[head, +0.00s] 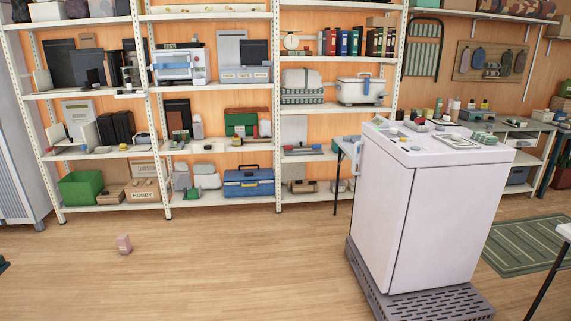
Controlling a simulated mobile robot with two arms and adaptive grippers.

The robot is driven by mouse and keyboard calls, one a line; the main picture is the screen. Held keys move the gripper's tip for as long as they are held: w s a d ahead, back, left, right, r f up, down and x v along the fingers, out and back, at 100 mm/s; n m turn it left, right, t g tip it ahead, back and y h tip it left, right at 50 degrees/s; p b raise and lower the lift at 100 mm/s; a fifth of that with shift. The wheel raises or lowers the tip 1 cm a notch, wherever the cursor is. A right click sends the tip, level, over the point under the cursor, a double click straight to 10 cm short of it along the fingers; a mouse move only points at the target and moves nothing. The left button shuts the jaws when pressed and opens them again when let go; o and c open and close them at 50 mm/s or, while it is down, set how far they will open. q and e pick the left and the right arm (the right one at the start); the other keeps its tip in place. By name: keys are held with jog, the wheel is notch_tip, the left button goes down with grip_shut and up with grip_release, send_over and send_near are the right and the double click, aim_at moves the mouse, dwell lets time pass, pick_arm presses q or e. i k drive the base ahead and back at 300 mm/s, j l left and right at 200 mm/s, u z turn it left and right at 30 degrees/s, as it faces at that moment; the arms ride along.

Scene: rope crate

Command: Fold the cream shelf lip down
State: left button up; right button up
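A cream metal shelving unit (275,115) stands against the orange wooden back wall, with several shelves full of goods. Its shelf fronts are pale cream edges, such as the shelf edge (215,88) in the middle bay. I cannot make out which edge is a folding lip, or whether one is up or down. Neither of my grippers shows in the head view.
A tall white cabinet (440,220) on a dark slatted base (430,303) stands right of centre, hiding part of the area behind. A small pink box (124,244) lies on the open wooden floor (220,265). A green striped mat (530,246) lies at right.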

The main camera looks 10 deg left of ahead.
aim_at(215, 148)
jog(key=i+u, duration=0.4)
jog(key=i, duration=1.95)
jog(key=j, duration=0.05)
